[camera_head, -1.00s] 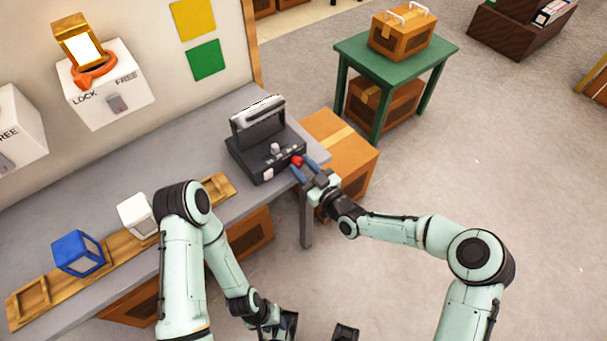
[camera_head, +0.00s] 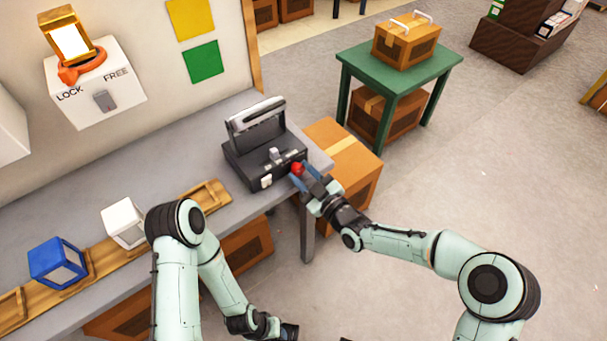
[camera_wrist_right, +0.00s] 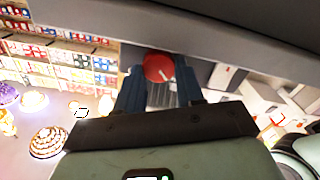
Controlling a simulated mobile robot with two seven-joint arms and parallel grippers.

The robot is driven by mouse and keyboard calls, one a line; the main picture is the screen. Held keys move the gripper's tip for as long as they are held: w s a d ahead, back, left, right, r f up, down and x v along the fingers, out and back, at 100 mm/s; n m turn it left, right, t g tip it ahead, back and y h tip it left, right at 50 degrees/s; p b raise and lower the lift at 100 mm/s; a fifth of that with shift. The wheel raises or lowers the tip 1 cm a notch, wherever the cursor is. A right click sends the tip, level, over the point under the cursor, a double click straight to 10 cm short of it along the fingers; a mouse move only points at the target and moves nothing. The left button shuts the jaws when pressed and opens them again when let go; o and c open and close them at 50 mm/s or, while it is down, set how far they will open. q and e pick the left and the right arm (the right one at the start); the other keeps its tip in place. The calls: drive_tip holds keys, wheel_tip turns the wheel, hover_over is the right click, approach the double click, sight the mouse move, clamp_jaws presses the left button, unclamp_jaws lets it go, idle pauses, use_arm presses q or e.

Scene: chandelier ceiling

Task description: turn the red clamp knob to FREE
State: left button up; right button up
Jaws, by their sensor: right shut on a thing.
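The red knob (camera_head: 297,168) is on the right front of a black machine (camera_head: 245,163) on the grey bench. My right gripper (camera_head: 302,178) reaches in from the lower right and is shut on the red knob. In the right wrist view the knob (camera_wrist_right: 158,67) sits between the two blue fingers of the gripper (camera_wrist_right: 160,88), with a short white mark on its face. I see no readable LOCK or FREE lettering at this knob. My left gripper (camera_head: 288,331) is low at the bottom edge, partly cut off.
A white wall box (camera_head: 125,88) reads LOCK and FREE and carries an orange collar (camera_head: 80,68) and a lantern. A blue block (camera_head: 50,262) and a white block (camera_head: 120,225) stand on a wooden rail. A cardboard box (camera_head: 340,150) and a green table (camera_head: 400,80) are beyond the bench's right end.

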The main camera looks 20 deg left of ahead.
drive_tip(key=o, duration=1)
drive_tip(key=shift+o, duration=0.2)
drive_tip(key=shift+s+d, duration=0.1)
drive_tip(key=shift+d, duration=0.05)
use_arm(q)
drive_tip(key=shift+s+d+r, duration=0.15)
drive_tip(key=shift+s+r, duration=0.15)
drive_tip(key=shift+s, duration=0.1)
use_arm(e)
drive_tip(key=v, duration=1.3)
